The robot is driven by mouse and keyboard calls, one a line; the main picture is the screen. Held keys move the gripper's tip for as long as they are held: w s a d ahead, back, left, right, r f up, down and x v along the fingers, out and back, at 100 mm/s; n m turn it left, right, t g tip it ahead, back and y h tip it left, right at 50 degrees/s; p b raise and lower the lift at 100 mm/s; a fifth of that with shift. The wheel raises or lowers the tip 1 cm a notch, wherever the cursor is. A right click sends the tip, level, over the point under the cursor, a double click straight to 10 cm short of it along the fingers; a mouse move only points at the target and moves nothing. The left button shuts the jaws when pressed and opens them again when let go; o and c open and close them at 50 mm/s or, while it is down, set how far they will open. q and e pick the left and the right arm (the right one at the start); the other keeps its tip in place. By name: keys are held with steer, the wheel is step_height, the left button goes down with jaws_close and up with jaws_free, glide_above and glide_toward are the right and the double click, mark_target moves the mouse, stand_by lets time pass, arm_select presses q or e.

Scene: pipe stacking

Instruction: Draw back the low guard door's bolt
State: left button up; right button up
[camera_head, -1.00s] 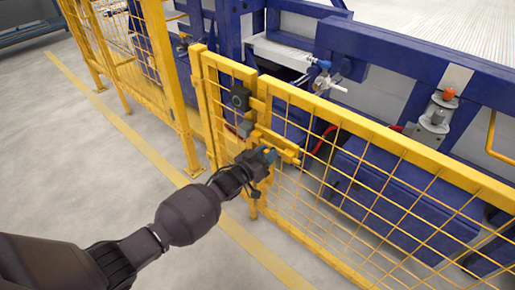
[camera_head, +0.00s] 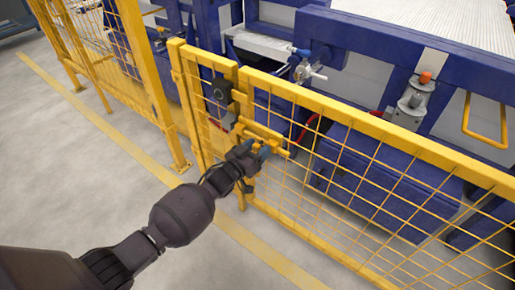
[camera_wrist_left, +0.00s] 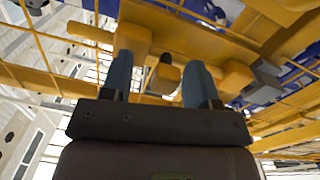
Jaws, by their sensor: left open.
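The low yellow guard door (camera_head: 345,135) has mesh panels and stands across the middle of the head view. Its yellow bolt (camera_head: 282,149) lies along the door's face near the upright at its left end. My left gripper (camera_head: 260,153) is at the bolt, in front of the door. In the left wrist view, the gripper (camera_wrist_left: 162,82) has its two blue-grey fingers apart, with a yellow knob (camera_wrist_left: 166,78) between them. A gap shows beside the knob; I cannot tell whether either finger touches it. My right gripper is not in view.
A dark box (camera_head: 221,90) is fixed near the door's top left corner. Blue machinery (camera_head: 380,180) stands close behind the mesh. A taller yellow fence (camera_head: 128,50) is at the left. The grey floor (camera_head: 75,165) in front is clear.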

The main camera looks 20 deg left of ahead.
arm_select(q)
steer(key=shift+s+a, duration=0.15)
steer(key=shift+s, duration=0.15)
steer(key=p+v, duration=0.2)
steer(key=v, duration=0.8)
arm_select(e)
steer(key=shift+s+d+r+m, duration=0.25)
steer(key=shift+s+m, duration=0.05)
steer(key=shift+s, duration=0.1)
arm_select(q)
steer(key=shift+s+p, duration=0.15)
steer(key=shift+p, duration=0.15)
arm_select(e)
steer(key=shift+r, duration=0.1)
